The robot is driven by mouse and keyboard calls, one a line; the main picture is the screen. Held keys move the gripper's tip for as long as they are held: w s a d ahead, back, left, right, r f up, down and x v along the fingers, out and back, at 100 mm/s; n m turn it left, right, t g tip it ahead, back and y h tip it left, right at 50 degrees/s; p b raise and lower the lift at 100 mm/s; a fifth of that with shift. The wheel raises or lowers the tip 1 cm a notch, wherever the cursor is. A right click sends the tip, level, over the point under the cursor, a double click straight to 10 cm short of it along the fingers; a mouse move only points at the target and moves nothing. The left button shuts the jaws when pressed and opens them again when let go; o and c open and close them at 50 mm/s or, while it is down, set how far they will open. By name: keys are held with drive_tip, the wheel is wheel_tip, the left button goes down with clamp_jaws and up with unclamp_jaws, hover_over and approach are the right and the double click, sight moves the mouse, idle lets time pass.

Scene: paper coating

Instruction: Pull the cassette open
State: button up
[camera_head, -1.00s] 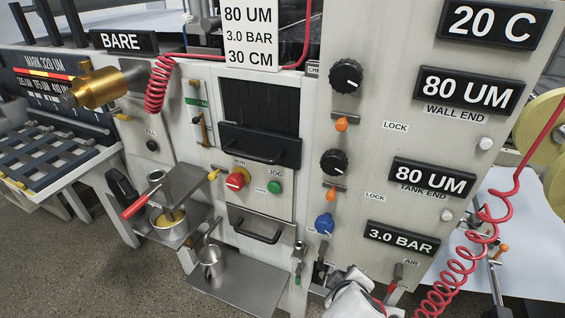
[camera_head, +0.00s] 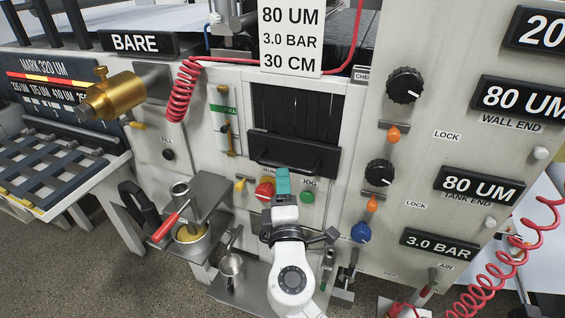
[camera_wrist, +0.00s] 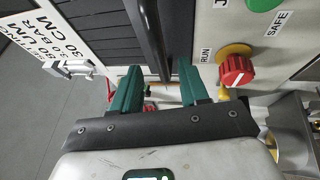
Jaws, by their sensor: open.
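The black cassette front (camera_head: 262,146), with a bar handle (camera_head: 292,167) across it, sits below the dark slatted opening in the machine's face. It looks closed. My gripper (camera_head: 283,173) has teal fingers and is just below and in front of the handle. In the wrist view, my gripper (camera_wrist: 158,78) is open, with the black handle (camera_wrist: 150,42) running down the picture towards the gap between the fingers. I cannot tell whether the fingers are around the handle or short of it. Nothing is held. My wrist hides the panel below.
A red RUN knob (camera_head: 264,190) and a green JOG button (camera_head: 307,197) sit close beside the fingers. Black dials (camera_head: 404,85) and a blue knob (camera_head: 361,232) are to the right. A red coiled hose (camera_head: 180,92) hangs at upper left.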

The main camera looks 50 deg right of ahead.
drive_tip(key=p+x, duration=0.1)
drive_tip(key=x, duration=0.5)
drive_tip(key=shift+d, duration=0.1)
clamp_jaws()
idle(0.3)
